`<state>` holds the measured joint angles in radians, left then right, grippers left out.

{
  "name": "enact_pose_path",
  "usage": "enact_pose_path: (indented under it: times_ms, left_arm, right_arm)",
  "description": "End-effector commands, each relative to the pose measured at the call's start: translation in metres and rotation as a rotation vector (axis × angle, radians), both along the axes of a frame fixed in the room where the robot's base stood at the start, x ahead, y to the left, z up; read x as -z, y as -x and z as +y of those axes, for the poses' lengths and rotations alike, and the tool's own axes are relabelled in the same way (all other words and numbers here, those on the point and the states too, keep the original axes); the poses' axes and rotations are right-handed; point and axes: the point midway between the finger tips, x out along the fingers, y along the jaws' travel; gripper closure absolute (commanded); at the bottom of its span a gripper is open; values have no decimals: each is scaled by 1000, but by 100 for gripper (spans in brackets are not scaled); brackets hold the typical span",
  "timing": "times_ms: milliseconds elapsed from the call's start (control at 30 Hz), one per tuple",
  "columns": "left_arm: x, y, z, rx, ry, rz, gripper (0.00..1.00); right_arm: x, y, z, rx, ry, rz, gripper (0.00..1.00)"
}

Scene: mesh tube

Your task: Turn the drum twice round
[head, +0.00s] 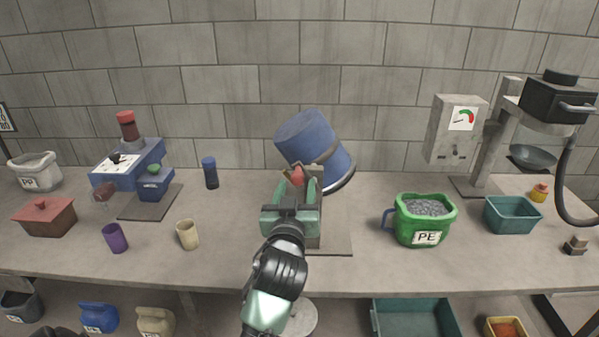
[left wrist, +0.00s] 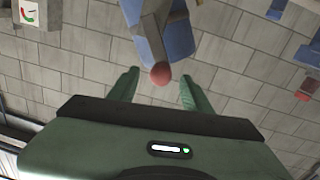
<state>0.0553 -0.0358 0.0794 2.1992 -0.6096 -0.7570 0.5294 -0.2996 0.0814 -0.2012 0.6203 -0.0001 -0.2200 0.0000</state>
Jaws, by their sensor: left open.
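The blue drum (head: 312,137) sits tilted on its stand at the middle of the table, in front of the brick wall. A red knob (head: 298,175) shows at its near side. My left gripper (head: 297,183) reaches up to it from the front, and its green fingers are apart. In the left wrist view the red knob (left wrist: 161,74) appears between the two open finger tips, with a gap on each side. Part of the blue drum (left wrist: 179,38) shows behind it. My left gripper hides much of the stand. My right gripper is in neither view.
A green PE bucket of grey granules (head: 424,219) and a teal bin (head: 511,214) stand to the right. A grey gauge box (head: 455,130) is behind them. A beige cup (head: 187,234), purple cup (head: 115,238) and dark blue bottle (head: 210,172) stand left.

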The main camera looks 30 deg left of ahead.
Motion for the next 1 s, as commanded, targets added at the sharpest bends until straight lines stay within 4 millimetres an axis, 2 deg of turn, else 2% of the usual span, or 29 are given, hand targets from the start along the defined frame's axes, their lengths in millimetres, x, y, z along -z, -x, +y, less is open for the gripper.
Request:
enact_pose_path:
  times_ms: [400, 567, 800, 833, 1000]
  left_arm:
    - [-1, -54, 29, 0, -2, 4, 51]
    - [0, -63, 33, 0, -1, 4, 51]
    - [1, -64, 34, 0, -1, 5, 51]
    - [1, -64, 34, 0, -1, 5, 54]
    - [1, -64, 34, 1, -1, 5, 100]
  right_arm:
    - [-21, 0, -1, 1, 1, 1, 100]
    - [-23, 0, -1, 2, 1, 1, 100]
    - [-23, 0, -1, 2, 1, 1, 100]
    - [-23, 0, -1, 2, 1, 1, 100]
    - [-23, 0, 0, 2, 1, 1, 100]
